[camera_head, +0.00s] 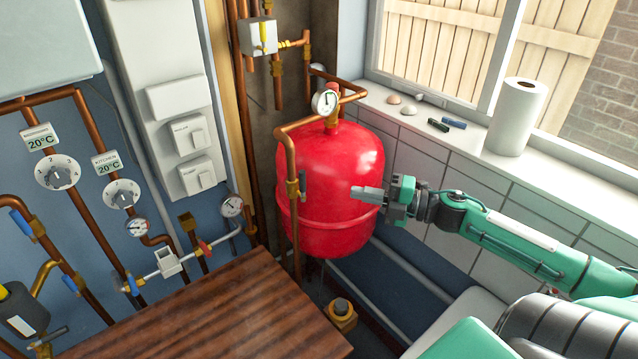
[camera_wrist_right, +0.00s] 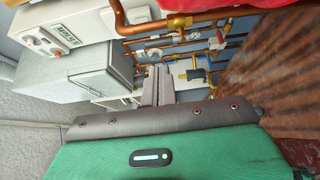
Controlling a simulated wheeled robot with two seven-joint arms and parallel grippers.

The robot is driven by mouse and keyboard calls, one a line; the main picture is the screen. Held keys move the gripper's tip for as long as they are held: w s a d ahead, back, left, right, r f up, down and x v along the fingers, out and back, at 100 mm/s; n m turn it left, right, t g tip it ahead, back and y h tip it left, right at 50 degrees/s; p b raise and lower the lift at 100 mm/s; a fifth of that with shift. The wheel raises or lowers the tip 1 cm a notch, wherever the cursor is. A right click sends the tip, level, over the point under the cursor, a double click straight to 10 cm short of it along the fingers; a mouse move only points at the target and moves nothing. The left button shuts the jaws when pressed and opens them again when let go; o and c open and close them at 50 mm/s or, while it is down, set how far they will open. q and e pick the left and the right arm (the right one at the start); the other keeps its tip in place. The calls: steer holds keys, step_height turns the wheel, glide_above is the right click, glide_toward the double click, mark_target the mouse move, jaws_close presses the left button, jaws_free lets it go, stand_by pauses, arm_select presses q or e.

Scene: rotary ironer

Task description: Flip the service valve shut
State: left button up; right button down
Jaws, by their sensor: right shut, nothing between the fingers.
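Several valve handles show, and I cannot tell which one is the service valve. In the head view a yellow lever (camera_head: 264,34) stands upright at a grey box near the top. A red handle (camera_head: 205,248) sits on the pale pipe above the wooden top. Blue handles (camera_head: 21,224) sit on the copper pipes at the left. My right gripper (camera_head: 368,194) is shut and empty in front of the red tank (camera_head: 335,170), pointing left. Its closed fingers also show in the right wrist view (camera_wrist_right: 157,80). My left gripper is out of view.
A wooden top (camera_head: 215,315) fills the lower middle. A pressure gauge (camera_head: 325,102) and a copper pipe (camera_head: 291,160) stand at the tank. A paper roll (camera_head: 516,117) and small items stand on the window sill (camera_head: 470,150). Dials and gauges line the left wall.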

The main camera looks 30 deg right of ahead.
steer(key=p, duration=0.2)
glide_toward(303, 187)
steer(key=w+r, duration=0.1)
steer(key=w, duration=0.2)
steer(key=shift+w+a+f+p, duration=0.1)
steer(key=shift+w+a+p, duration=0.35)
steer(key=shift+w+a, duration=0.3)
steer(key=shift+w+a+p, duration=0.45)
steer(key=shift+w+a, duration=0.05)
steer(key=shift+a, duration=0.4)
steer(key=shift+d, duration=0.15)
